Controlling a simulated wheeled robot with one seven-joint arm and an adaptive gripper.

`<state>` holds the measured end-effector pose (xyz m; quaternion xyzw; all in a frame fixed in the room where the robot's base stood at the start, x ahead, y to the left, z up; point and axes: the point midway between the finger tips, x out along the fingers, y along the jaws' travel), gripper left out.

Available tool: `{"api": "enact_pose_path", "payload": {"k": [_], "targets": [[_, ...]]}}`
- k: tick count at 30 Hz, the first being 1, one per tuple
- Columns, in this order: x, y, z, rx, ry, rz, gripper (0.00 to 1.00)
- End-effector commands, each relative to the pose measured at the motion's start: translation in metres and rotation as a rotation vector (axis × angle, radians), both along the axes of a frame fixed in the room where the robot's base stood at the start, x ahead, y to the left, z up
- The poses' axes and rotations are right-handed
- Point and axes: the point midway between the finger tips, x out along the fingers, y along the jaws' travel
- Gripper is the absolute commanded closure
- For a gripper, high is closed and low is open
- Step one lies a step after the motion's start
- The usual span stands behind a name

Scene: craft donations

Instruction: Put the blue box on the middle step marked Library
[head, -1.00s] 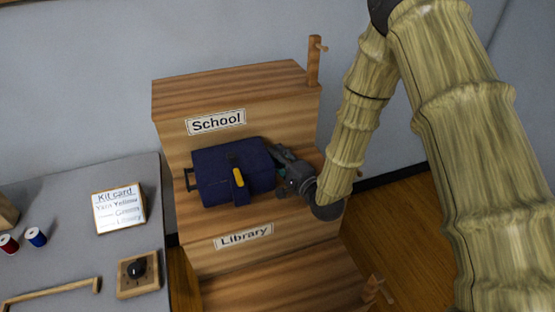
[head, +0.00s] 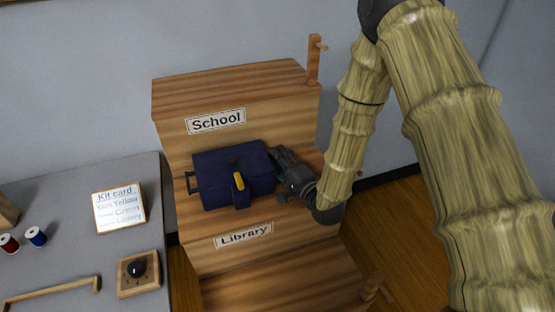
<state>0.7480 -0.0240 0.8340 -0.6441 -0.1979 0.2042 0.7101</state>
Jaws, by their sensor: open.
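The blue box (head: 222,178) is dark blue with a yellow clasp on its front strap and a dark handle at its left end. It rests on the middle step (head: 190,229), whose front face carries the Library label (head: 243,235). My gripper (head: 281,165) is at the box's right end, with its jaws open. The fingertips are partly hidden, and I cannot tell whether they touch the box.
The higher step marked School (head: 216,121) rises behind the box, with a wooden post (head: 313,62) at its right. A lower step (head: 280,281) is bare. A grey table (head: 70,260) at left holds a kit card (head: 119,209), spools and a knob box (head: 138,272).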

Motion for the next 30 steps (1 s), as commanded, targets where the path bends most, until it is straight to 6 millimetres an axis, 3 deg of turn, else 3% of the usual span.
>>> {"api": "enact_pose_path", "payload": {"k": [18,30], "targets": [[-0.082,-0.054,-0.002,0.001,0.001,-0.002,0.58],[-0.096,-0.062,-0.002,0.001,-0.001,-0.001,0.58]]}}
